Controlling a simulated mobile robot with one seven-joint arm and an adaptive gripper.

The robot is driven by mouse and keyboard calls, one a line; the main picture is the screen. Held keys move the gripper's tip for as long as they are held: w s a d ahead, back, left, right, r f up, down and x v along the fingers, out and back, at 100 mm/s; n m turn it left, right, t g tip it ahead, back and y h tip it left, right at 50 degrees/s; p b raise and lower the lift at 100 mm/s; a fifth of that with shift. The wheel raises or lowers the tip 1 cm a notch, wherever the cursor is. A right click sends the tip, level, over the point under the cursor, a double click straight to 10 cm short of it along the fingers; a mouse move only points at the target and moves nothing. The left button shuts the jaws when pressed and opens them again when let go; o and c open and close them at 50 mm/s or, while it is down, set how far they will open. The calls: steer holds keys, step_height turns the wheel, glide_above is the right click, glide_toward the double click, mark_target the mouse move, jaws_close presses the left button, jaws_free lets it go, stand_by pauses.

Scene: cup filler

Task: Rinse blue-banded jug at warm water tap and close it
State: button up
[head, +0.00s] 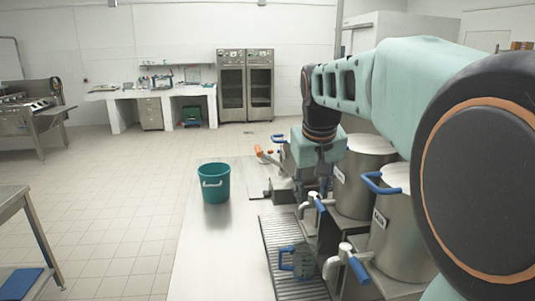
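A clear jug (304,262) with blue on its handle stands on the ribbed drip tray (272,237), below and left of the nearest tap. I cannot make out a separate band on it. The nearest tap (346,262) and the middle tap (312,202) have blue levers. A farther tap (262,152) has an orange lever. The tank labels are too small to read, so I cannot tell which tap is warm water. My gripper (313,190) points down just above the middle tap, apart from the jug. Its fingers are small and partly merged with the tap, and their opening is unclear.
A teal bucket (215,184) with a white handle stands on the left of the steel counter (210,250). Steel tanks (362,185) line the right side, close to my arm. The counter between bucket and drip tray is clear. A steel table (22,205) stands far left.

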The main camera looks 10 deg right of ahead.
mark_target(321, 206)
steer(key=shift+h, duration=0.5)
steer(key=w+d+f, duration=0.1)
steer(key=f, duration=0.1)
steer(key=w+d+f+p, duration=0.1)
steer(key=w+d+f, duration=0.2)
steer(key=w+f, duration=0.1)
steer(key=f, duration=0.1)
steer(key=shift+w+d+f, duration=0.1)
steer(key=shift+w+d, duration=0.05)
steer(key=shift+d, duration=0.2)
jaws_close()
